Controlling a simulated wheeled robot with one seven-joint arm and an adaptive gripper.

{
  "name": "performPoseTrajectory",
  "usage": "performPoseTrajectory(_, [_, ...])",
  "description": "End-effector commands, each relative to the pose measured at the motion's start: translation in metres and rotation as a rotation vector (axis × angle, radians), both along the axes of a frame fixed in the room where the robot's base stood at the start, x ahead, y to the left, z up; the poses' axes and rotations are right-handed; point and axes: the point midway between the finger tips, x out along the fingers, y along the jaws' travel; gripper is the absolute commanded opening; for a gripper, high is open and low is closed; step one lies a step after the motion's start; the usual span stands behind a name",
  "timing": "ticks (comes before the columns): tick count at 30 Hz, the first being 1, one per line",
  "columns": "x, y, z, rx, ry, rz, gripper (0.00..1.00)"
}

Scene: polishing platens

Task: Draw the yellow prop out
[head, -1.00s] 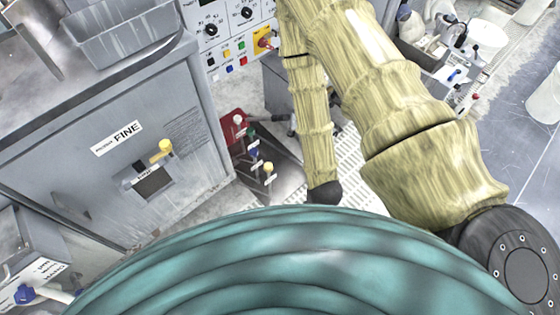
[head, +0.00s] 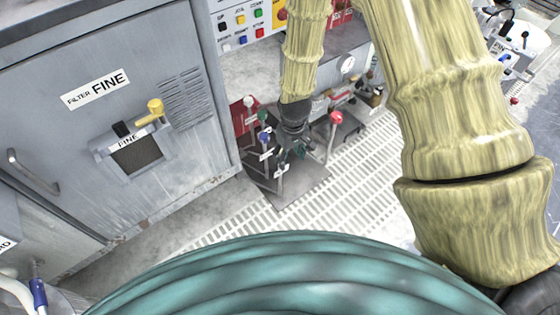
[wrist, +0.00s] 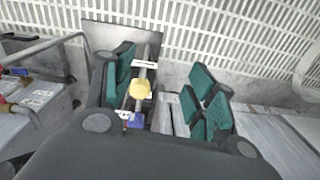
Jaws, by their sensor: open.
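The yellow prop shows in the wrist view as a round yellow knob (wrist: 139,89) on a grey post. My gripper (wrist: 165,88) is open, with green-padded fingers on both sides. The knob lies between the fingers in that view, closer to the left finger; I cannot tell whether they touch. In the head view my gripper (head: 291,153) is low over the prop stand and hides the yellow knob. A post with a white label (head: 281,172) shows just below the fingers.
A blue-topped prop (head: 263,137) and a white-topped prop (head: 249,101) stand close by. A red-knobbed post (head: 335,117) is to the right. The grey FINE filter cabinet (head: 70,140) has a yellow handle (head: 152,111). The grating floor (head: 365,170) is open in front.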

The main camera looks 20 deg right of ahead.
Motion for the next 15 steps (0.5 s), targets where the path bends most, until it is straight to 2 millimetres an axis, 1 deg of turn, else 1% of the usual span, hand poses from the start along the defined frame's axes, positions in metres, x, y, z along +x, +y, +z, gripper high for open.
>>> performPoseTrajectory(1, [0.015, 0.001, -0.010, -0.002, -0.007, 0.014, 0.56])
performPoseTrajectory(6, [0.050, 0.004, -0.003, -0.013, -0.009, 0.056, 0.56])
performPoseTrajectory(10, [0.069, 0.005, 0.006, -0.021, -0.007, 0.083, 0.56])
performPoseTrajectory(15, [0.082, 0.006, 0.016, -0.028, -0.005, 0.102, 0.56])
